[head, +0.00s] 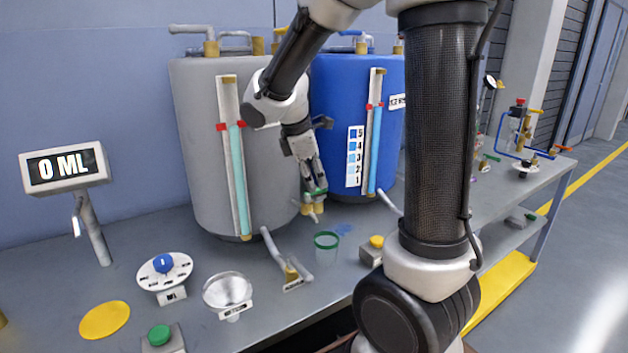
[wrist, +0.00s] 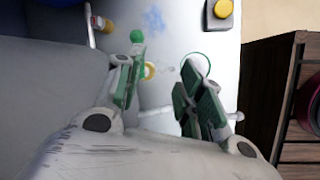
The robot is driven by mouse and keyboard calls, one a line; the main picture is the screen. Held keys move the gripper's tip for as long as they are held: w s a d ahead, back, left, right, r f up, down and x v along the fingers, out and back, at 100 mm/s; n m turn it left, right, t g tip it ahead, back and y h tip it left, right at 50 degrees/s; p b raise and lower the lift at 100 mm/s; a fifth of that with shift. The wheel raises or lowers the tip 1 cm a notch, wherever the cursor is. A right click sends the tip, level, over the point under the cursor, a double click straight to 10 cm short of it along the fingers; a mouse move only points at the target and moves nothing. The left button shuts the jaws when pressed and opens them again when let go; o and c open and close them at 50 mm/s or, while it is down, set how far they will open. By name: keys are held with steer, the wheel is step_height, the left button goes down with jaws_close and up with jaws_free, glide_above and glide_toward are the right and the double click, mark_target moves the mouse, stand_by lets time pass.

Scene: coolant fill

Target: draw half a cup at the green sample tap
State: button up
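The green sample tap (head: 315,193), a green lever on a brass body, sits low between the grey and blue tanks. My gripper (head: 312,180) is just above it, pointing down. In the wrist view my gripper (wrist: 163,68) has its two fingers apart, with nothing visible held between them. A green knob (wrist: 137,37), seemingly part of the tap, is close to the left fingertip; I cannot tell whether they touch. A clear cup with a green rim (head: 326,241) stands on the bench below the tap. Its rim (wrist: 197,55) shows behind the right finger. No liquid is discernible in it.
The display (head: 64,169) reads 0 ML. A grey tank (head: 195,130) and a blue tank (head: 335,95) stand behind. A yellow disc (head: 104,320) lies front left.

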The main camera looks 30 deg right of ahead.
mark_target(318, 189)
steer(key=w+d+f+n, duration=0.2)
steer(key=f, duration=0.1)
steer(key=w+d+f+n, duration=0.1)
steer(key=w+f+n, duration=0.1)
steer(key=shift+d+f+t, duration=0.15)
steer(key=shift+f+t, duration=0.05)
steer(key=shift+t, duration=0.2)
jaws_close()
